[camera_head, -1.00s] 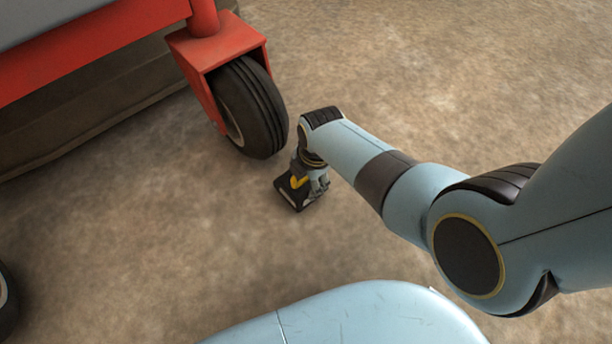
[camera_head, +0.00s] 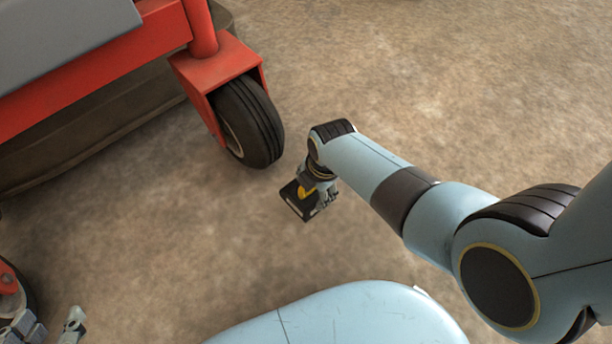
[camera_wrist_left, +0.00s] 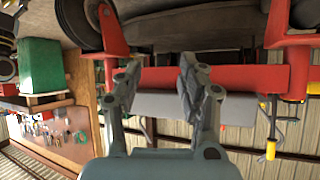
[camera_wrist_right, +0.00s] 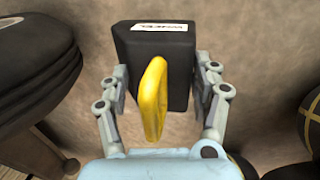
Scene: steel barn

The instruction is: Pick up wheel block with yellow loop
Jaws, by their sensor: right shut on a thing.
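The wheel block is a black wedge with a white label and a yellow loop. In the head view the block (camera_head: 299,206) is low over the floor, right of a caster wheel; I cannot tell whether it touches the ground. My right gripper (camera_head: 325,195) is shut on it. In the right wrist view the block (camera_wrist_right: 165,65) sits between the fingers of the right gripper (camera_wrist_right: 164,85), and its yellow loop (camera_wrist_right: 153,98) points toward the palm. My left gripper (camera_head: 48,324) is open and empty at the bottom left; its spread fingers (camera_wrist_left: 158,85) show in the left wrist view.
A red machine frame (camera_head: 100,65) with a black caster wheel (camera_head: 250,120) stands at the upper left. Another wheel (camera_head: 12,300) is at the left edge. A green box (camera_wrist_left: 40,65) and a tool board (camera_wrist_left: 65,130) show in the left wrist view.

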